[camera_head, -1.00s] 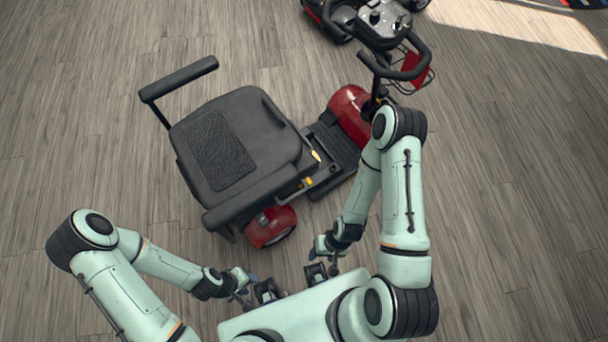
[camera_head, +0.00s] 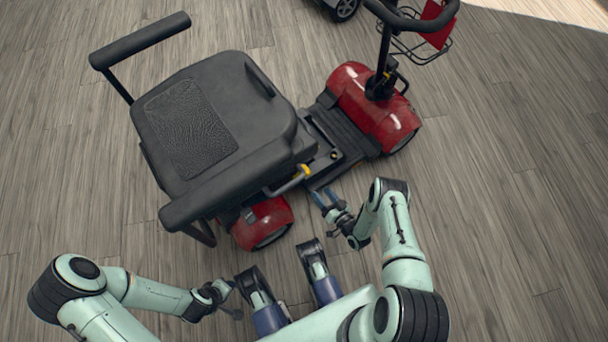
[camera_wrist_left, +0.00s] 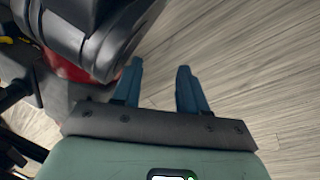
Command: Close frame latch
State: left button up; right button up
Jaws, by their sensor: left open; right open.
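The red and black scooter (camera_head: 268,222) stands in front of me, its seat on the left and its front on the right. A yellow-tipped lever (camera_head: 300,174), apparently the frame latch, sticks out beside the seat at the frame's near side. My right gripper (camera_head: 324,197) is open and empty, just right of and slightly below the lever, with a small gap visible in the picture. My left gripper (camera_head: 236,300) is open, low and away from the scooter. In the left wrist view its blue fingers (camera_wrist_left: 160,90) are apart with only floor between them.
The seat (camera_head: 190,125) and its near armrest (camera_head: 228,185) overhang the frame left of the lever. The footboard (camera_head: 338,130) lies behind my right gripper. Another vehicle's wheel (camera_head: 343,8) shows at the top. Wood floor is clear at right.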

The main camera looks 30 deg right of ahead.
aim_at(309, 174)
jog(key=shift+t, duration=0.8)
jog(key=w+b, duration=0.1)
jog(key=w, duration=0.3)
jog(key=w+f+b, duration=0.1)
jog(key=w+b, duration=0.1)
jog(key=w, duration=0.2)
jog(key=w+b, duration=0.2)
jog(key=w, duration=0.1)
jog(key=shift+w+a+f, duration=0.25)
jog(key=shift+w+a, duration=0.15)
pick_arm(q)
jog(key=s+f+g, duration=0.2)
jog(key=s+f, duration=0.4)
jog(key=s, duration=0.1)
jog(key=shift+a+f+g, duration=0.3)
jog(key=shift+f+g, duration=0.1)
pick_arm(e)
jog(key=shift+w, duration=0.4)
pick_arm(q)
jog(key=shift+s, duration=0.1)
pick_arm(e)
grip_shut()
